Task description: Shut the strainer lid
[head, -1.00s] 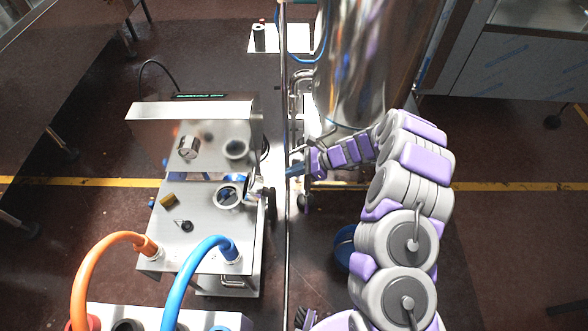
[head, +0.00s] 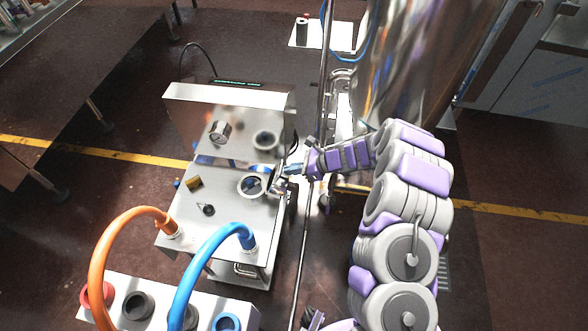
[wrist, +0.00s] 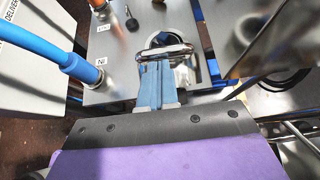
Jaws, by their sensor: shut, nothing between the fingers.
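The strainer (head: 251,187) is a round ringed opening in the steel top of a small machine, left of my arm. Its lid (head: 272,179) stands raised at the right side of the ring, so the opening shows. My gripper (head: 291,170) is just right of the lid, its blue fingers pointing left at it. In the wrist view the closed blue fingers (wrist: 155,83) reach a shiny metal bar-like part (wrist: 165,52) in front of the ring (wrist: 186,70). The fingers hold nothing. Whether they touch the metal part I cannot tell.
An orange hose (head: 105,240) and a blue hose (head: 195,268) join the machine's top at its front. A thin pole (head: 318,140) and a large steel tank (head: 410,60) are close to my arm.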

